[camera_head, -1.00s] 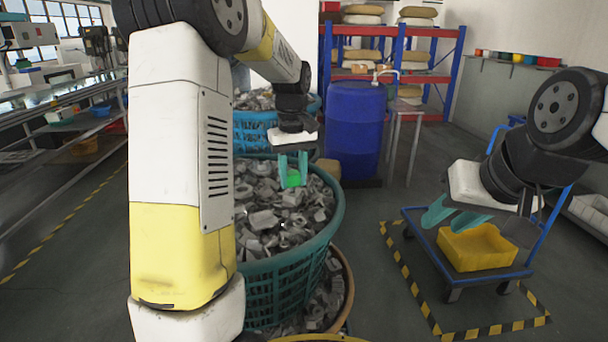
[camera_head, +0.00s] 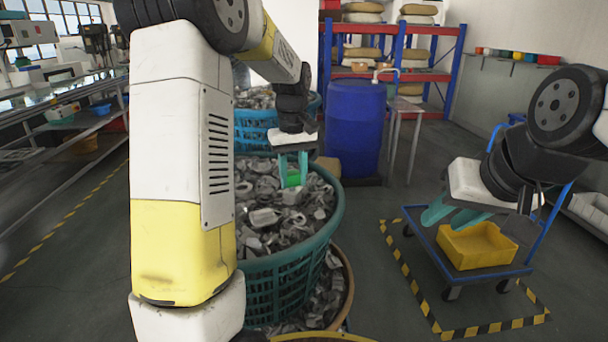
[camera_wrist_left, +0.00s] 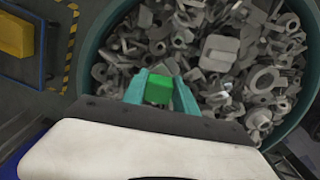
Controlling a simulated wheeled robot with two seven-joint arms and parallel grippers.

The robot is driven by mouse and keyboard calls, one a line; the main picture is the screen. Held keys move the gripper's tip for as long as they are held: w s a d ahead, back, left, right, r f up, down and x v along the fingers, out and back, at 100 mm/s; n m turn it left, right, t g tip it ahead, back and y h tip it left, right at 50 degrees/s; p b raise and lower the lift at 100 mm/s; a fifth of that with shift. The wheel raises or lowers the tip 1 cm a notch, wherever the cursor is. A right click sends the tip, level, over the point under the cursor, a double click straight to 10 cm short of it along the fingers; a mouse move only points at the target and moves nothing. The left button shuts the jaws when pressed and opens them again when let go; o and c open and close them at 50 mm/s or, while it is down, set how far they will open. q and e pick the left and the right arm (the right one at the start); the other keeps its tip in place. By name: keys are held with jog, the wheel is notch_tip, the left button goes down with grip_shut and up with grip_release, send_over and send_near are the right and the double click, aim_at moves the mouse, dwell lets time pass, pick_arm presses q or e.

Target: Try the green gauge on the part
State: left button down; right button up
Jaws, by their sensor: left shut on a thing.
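My left gripper (camera_head: 292,172) is shut on the green gauge (camera_head: 293,178), a small bright green block. It holds the gauge low over the grey metal parts (camera_head: 265,217) in the teal basket (camera_head: 336,215). In the left wrist view the green gauge (camera_wrist_left: 159,88) sits between the two teal fingers, with the heaped parts (camera_wrist_left: 215,60) beyond it. I cannot tell whether the gauge touches any part, or which part is the one to be tried. My right gripper (camera_head: 450,218) hangs near the cart with its teal fingers apart and nothing seen between them.
A blue cart (camera_head: 415,233) carrying a yellow bin (camera_head: 478,246) stands at the right inside striped floor tape. A blue drum (camera_head: 356,128) stands behind the basket, near a metal stand. Another blue basket (camera_head: 245,133) of parts is farther back. Shelving stands at the rear.

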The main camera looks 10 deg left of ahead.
pick_arm(q)
jog(key=shift+r, duration=0.1)
dwell(0.6)
jog(key=shift+r, duration=1.4)
jog(key=shift+r, duration=2.05)
